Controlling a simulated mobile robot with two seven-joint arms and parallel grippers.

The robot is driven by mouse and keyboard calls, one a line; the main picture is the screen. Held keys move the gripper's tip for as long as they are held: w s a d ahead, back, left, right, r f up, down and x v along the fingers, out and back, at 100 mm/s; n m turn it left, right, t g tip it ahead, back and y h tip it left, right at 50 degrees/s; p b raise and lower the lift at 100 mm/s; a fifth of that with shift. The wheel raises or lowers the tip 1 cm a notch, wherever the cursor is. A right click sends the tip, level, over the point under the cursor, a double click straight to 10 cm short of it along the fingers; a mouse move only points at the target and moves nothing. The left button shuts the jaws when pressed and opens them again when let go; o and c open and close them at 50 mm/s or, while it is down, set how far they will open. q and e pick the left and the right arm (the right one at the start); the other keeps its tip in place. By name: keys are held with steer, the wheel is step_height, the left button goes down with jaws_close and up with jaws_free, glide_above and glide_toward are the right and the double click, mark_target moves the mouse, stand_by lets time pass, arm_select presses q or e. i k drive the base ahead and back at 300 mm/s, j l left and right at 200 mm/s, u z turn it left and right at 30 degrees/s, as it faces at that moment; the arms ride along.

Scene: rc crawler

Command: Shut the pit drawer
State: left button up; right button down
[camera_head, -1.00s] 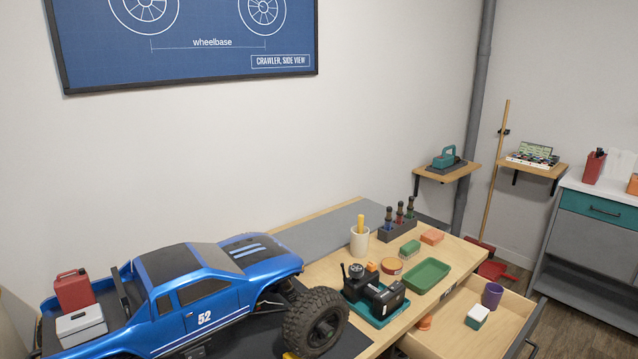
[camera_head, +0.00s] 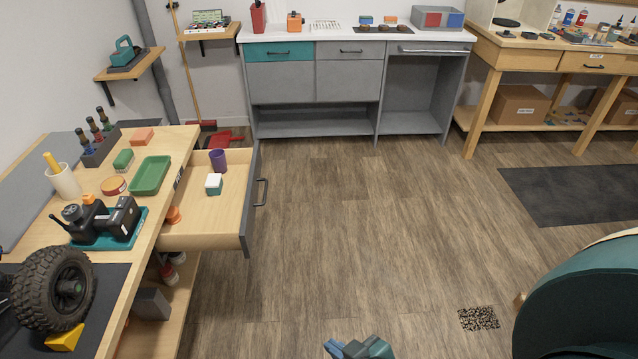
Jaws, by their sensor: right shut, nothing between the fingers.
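The pit drawer (camera_head: 207,233) stands pulled out from the right side of the wooden workbench, at the left of the view. Its dark front panel (camera_head: 248,215) carries a bar handle (camera_head: 262,192) facing right. My right gripper (camera_head: 352,348) shows only partly at the bottom edge, shut and empty, over the floor and well apart from the drawer. My left gripper is out of view.
The workbench top (camera_head: 185,142) holds a green tray (camera_head: 151,175), a black device on a teal base (camera_head: 112,225) and a large black wheel (camera_head: 52,290). Grey cabinets (camera_head: 345,80) stand at the back. The wooden floor (camera_head: 370,220) right of the drawer is clear.

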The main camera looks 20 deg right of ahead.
mark_target(225, 221)
steer(key=z, duration=0.3)
steer(key=i+l+u, duration=0.1)
steer(key=u, duration=0.3)
steer(key=l+u, duration=0.3)
steer(key=u, duration=0.15)
steer(key=i+l+u, duration=0.25)
steer(key=u, duration=0.2)
